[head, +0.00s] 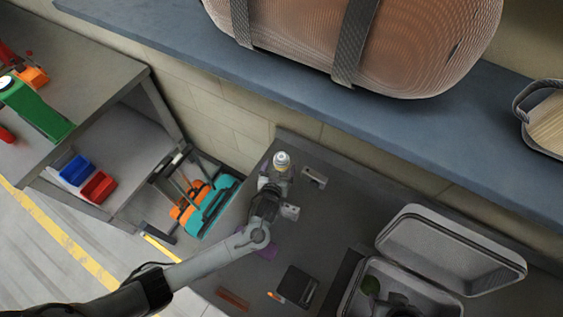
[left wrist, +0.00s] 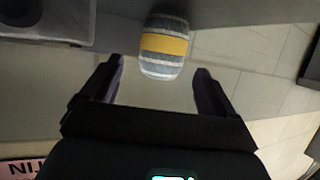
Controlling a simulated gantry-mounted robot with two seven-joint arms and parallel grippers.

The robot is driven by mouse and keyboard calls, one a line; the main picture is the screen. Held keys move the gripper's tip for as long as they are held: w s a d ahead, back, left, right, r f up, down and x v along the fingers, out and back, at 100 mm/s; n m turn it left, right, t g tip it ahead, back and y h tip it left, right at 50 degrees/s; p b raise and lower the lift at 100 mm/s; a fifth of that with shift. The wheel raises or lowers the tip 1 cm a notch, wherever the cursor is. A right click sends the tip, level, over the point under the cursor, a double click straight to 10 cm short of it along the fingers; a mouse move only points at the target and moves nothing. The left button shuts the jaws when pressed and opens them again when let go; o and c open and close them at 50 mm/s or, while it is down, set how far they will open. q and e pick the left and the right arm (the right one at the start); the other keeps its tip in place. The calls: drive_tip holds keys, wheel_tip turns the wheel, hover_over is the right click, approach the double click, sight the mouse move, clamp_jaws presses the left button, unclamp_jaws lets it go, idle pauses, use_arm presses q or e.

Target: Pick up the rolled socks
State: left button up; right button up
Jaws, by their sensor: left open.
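The rolled socks (left wrist: 164,47) are a grey striped roll with a yellow band around the middle, seen in the left wrist view just beyond my fingertips. In the head view the roll (head: 281,159) shows small and pale, at the far edge of the dark table near the wall. My left gripper (head: 279,177) is right by it on the near side. In the left wrist view the left gripper (left wrist: 159,72) is open, its fingers apart and empty, with the roll ahead between their tips. I cannot make out my right gripper.
An open grey case (head: 448,250) stands at the right of the table, with dark items inside. A dark flat box (head: 297,286) lies near the front. A blue shelf (head: 420,125) with a large woven bag (head: 410,50) runs behind. A workbench (head: 105,75) stands left.

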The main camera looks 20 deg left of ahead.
use_arm(q)
drive_tip(key=shift+b+x, duration=0.3)
drive_tip(key=shift+x, duration=2.35)
drive_tip(key=shift+w+r, duration=0.1)
drive_tip(key=shift+r, duration=0.1)
drive_tip(key=shift+c, duration=0.4)
drive_tip(key=c, duration=0.9)
drive_tip(key=shift+c, duration=0.5)
drive_tip(key=shift+r, duration=0.1)
